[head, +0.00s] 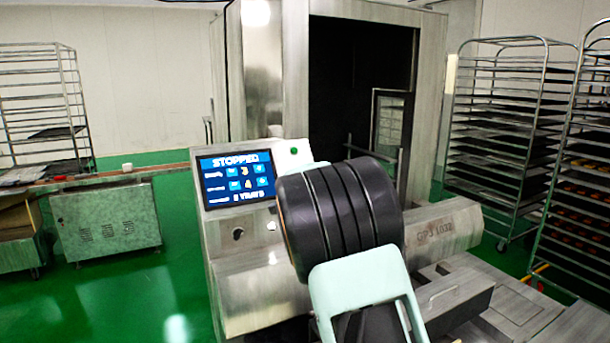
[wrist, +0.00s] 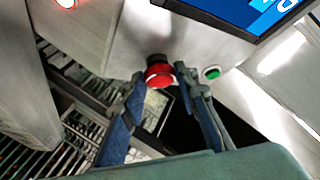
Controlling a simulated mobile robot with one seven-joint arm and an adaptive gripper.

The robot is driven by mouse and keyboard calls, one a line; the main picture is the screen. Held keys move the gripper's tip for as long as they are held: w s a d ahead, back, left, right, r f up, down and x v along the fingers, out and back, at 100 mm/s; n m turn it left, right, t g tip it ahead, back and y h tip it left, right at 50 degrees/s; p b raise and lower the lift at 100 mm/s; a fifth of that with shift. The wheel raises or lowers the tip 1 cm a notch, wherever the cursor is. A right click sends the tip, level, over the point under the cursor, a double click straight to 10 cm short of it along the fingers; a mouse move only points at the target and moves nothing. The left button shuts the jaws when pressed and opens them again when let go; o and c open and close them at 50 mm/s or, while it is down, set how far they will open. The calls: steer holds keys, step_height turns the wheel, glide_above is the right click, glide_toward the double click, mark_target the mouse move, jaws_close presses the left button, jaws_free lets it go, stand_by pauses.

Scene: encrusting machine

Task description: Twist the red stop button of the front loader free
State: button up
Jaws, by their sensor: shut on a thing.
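The red stop button (wrist: 159,73) sits on the sloped metal panel of the front loader (head: 264,275), below the screen's lower corner in the wrist view. My gripper (wrist: 160,79) has one finger on each side of the red cap and is shut on it. The twist of the cap cannot be told. In the head view my own arm hides the button and the fingers. The loader's screen (head: 237,178) reads "STOPPED", and part of it shows in the wrist view (wrist: 245,12).
A green button (wrist: 211,73) sits close to my right finger; it also shows in the head view (head: 294,151). Another red round thing (wrist: 67,3) is at the wrist view's top left. Tray racks (head: 508,125) stand at right, and a metal cabinet (head: 106,222) at left. Green floor is clear at left.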

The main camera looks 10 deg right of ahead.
steer(key=shift+a, duration=0.2)
steer(key=o, duration=1.1)
steer(key=shift+w+f, duration=0.15)
steer(key=shift+w, duration=0.15)
steer(key=shift+o, duration=0.2)
steer(key=shift+s, duration=0.15)
steer(key=shift+d, duration=0.1)
steer(key=v, duration=1.2)
